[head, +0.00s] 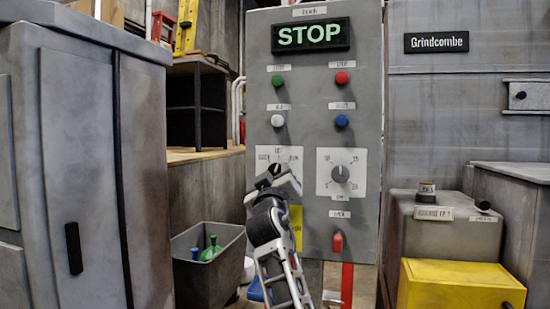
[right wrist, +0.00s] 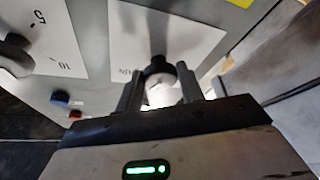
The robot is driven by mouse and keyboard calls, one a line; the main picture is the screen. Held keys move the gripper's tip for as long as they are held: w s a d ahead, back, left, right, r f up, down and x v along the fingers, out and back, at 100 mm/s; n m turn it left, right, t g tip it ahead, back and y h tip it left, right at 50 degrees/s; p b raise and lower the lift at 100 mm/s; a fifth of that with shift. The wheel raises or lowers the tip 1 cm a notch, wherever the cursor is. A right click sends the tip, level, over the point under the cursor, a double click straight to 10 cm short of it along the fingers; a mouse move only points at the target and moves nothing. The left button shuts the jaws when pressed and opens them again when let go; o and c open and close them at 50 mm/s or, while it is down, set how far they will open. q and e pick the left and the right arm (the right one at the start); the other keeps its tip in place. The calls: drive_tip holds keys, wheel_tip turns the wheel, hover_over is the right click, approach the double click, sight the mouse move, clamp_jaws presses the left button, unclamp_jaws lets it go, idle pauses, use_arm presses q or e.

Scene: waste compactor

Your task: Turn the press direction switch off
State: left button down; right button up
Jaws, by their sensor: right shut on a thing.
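The grey control panel (head: 311,104) faces me and carries a lit STOP display (head: 311,35). The press direction switch (head: 275,168) is a dark knob on a white label plate at the panel's lower left. My right gripper (head: 272,180) is at this switch and hides much of it. In the right wrist view the switch (right wrist: 158,68) is between the two fingers of the right gripper (right wrist: 160,92), which is shut on it. The plate's marks are partly hidden, so I cannot read its exact setting. My left gripper is not in view.
A second dial (head: 340,174) is right of the switch. Green (head: 278,81), red (head: 342,78), white (head: 277,121) and blue (head: 342,121) buttons sit above. A grey bin (head: 208,270) and yellow box (head: 462,286) flank the panel.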

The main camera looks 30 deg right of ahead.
drive_tip(key=n+p, duration=0.1)
drive_tip(key=n+y+p, duration=0.1)
drive_tip(key=p, duration=0.1)
drive_tip(key=n+y+p, duration=0.1)
drive_tip(key=n+p, duration=0.1)
drive_tip(key=shift+r, duration=0.25)
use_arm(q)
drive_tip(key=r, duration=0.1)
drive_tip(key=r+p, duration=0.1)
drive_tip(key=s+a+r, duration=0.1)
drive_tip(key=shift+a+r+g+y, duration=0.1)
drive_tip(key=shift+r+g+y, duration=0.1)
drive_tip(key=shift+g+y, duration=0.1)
use_arm(e)
drive_tip(key=shift+f+n, duration=0.15)
drive_tip(key=shift+n, duration=0.45)
use_arm(q)
drive_tip(key=shift+p, duration=0.3)
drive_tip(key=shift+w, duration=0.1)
use_arm(e)
drive_tip(key=shift+f, duration=0.1)
drive_tip(key=o, duration=1)
drive_tip(key=shift+s, duration=0.1)
use_arm(q)
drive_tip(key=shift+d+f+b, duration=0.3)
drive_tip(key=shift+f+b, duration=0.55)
drive_tip(key=shift+b, duration=1.05)
use_arm(e)
drive_tip(key=shift+d+v, duration=0.2)
drive_tip(key=shift+v, duration=7.75)
